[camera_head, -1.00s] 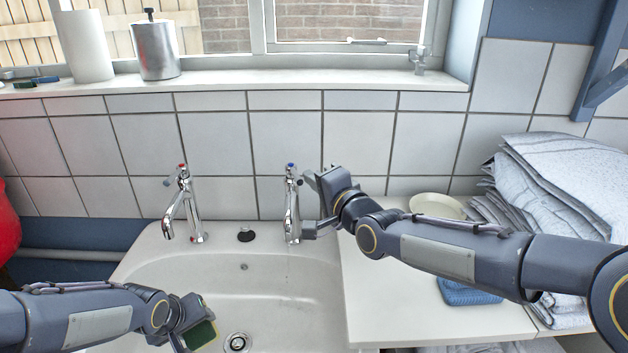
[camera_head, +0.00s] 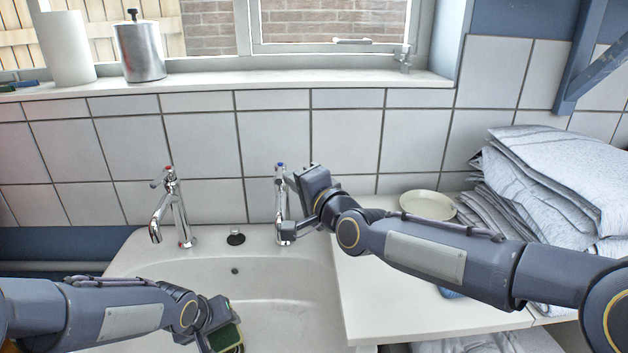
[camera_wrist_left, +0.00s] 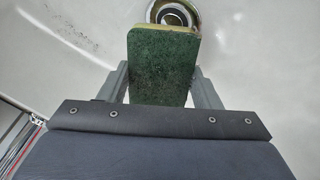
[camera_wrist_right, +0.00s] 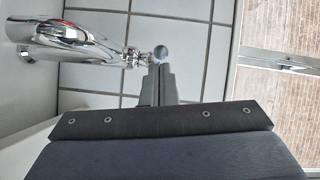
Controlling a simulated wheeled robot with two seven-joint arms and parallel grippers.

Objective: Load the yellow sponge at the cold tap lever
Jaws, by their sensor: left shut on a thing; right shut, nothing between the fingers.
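The yellow sponge (camera_head: 226,338) shows its dark green scouring face and a thin yellow edge. My left gripper (camera_head: 216,322) is shut on it, low over the sink basin. In the left wrist view the sponge (camera_wrist_left: 163,65) stands between the fingers, its far end overlapping the drain (camera_wrist_left: 178,15). The cold tap (camera_head: 282,208), with a blue-marked top, stands at the sink's back right. My right gripper (camera_head: 294,178) is shut and empty beside its top. In the right wrist view the closed fingertips (camera_wrist_right: 161,72) are close to the lever's ball end (camera_wrist_right: 160,53); contact is unclear.
The red-marked hot tap (camera_head: 172,208) stands to the left, with a black plug (camera_head: 235,238) between the taps. Right of the sink (camera_head: 170,266), a white counter (camera_head: 400,305) holds a pale plate (camera_head: 428,205) and folded grey cloth (camera_head: 560,170). The tiled wall is close behind.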

